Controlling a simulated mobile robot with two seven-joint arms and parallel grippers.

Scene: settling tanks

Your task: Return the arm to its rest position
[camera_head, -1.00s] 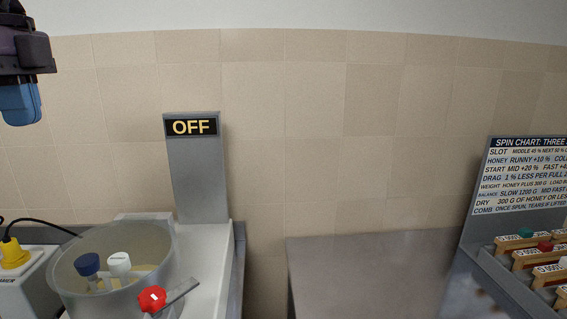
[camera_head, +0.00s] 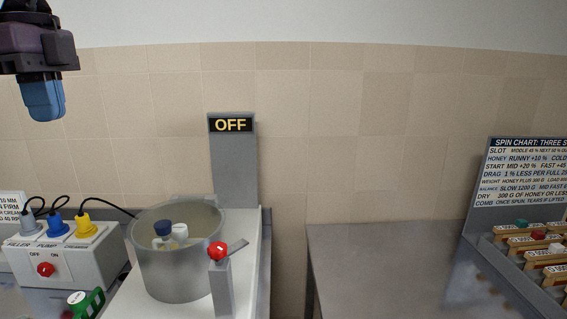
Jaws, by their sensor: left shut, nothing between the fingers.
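My left gripper (camera_head: 43,100) hangs at the upper left of the head view, pointing down with blue fingers that are shut and empty. It is high in front of the tiled wall, clear of everything below. My right gripper is not in view.
A grey drum (camera_head: 175,272) with a blue-capped and a white-capped item in it stands on a white counter. A red knob (camera_head: 217,250) is beside it. A plug box (camera_head: 72,262) is at left. A bare grey table (camera_head: 385,250) and a slotted rack (camera_head: 535,250) are at right.

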